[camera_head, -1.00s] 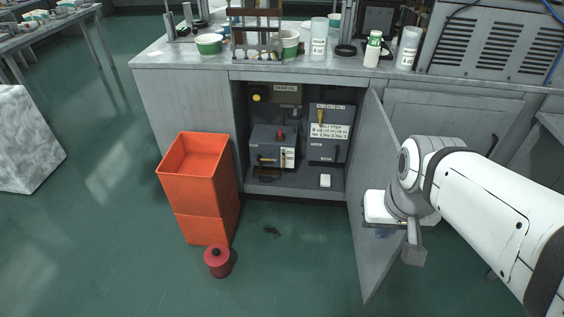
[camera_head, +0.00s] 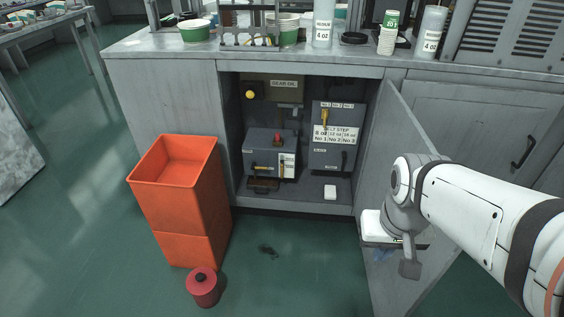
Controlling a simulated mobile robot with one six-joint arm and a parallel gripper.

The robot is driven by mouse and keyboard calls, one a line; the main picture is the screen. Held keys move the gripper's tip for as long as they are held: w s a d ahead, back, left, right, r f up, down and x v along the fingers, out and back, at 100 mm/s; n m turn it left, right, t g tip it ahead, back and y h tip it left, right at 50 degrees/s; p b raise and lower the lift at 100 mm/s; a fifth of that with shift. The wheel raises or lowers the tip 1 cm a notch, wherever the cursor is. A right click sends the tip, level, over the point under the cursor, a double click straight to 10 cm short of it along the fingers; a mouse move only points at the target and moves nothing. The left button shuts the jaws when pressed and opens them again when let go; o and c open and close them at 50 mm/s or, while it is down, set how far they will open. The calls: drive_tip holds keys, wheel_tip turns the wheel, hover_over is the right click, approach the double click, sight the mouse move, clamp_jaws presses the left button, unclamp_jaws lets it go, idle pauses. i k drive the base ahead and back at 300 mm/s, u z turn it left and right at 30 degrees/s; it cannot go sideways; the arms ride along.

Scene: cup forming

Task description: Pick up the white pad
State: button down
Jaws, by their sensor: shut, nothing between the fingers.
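The small white pad (camera_head: 330,192) lies on the floor of the open cabinet, near its front edge and to the right of the middle. My gripper (camera_head: 409,268) is in front of the open cabinet door, to the right of and lower in the picture than the pad. It is shut and empty, apart from the pad. My wrist hides part of the gripper.
The open grey door (camera_head: 385,150) stands along the cabinet's right side. Grey boxes (camera_head: 268,152) with labels fill the back of the cabinet. An orange bin (camera_head: 180,200) and a red canister (camera_head: 202,287) stand on the floor at left. Cups line the countertop (camera_head: 150,46).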

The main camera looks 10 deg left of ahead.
sight(330, 190)
drive_tip(key=u, duration=0.7)
drive_tip(key=i, duration=1.3)
drive_tip(key=z, duration=0.7)
